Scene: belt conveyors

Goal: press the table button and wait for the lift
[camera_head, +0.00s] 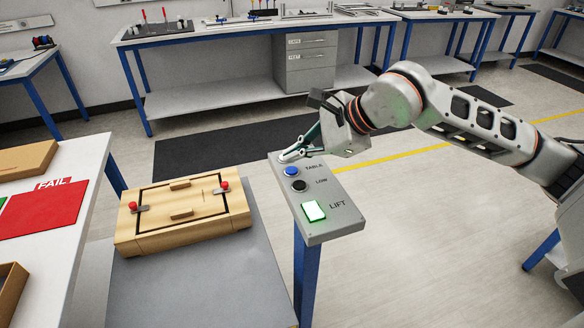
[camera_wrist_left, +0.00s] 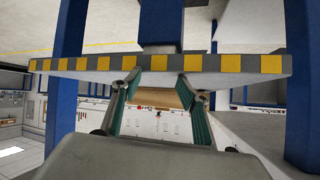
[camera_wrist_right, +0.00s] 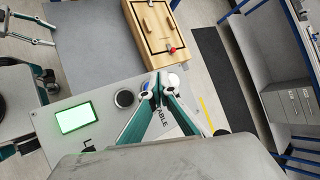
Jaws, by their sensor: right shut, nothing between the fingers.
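The grey button panel (camera_head: 330,222) stands on a blue post. It has a blue button (camera_head: 291,171) by the word TABLE, a black button (camera_head: 299,185) by LOW and a lit green LIFT button (camera_head: 314,211). My right gripper (camera_head: 288,157) is shut and empty, its tips at the panel's far end, just beyond the blue button in the head view. In the right wrist view its fingers cover part of the panel by the TABLE label; I cannot tell whether they touch.
A wooden box (camera_head: 190,240) with two red knobs lies on the grey lift table (camera_head: 200,285), left of the panel. A white table (camera_head: 85,165) with a red FAIL mat (camera_head: 50,210) is at far left. Workbenches line the back. Floor right of the panel is clear.

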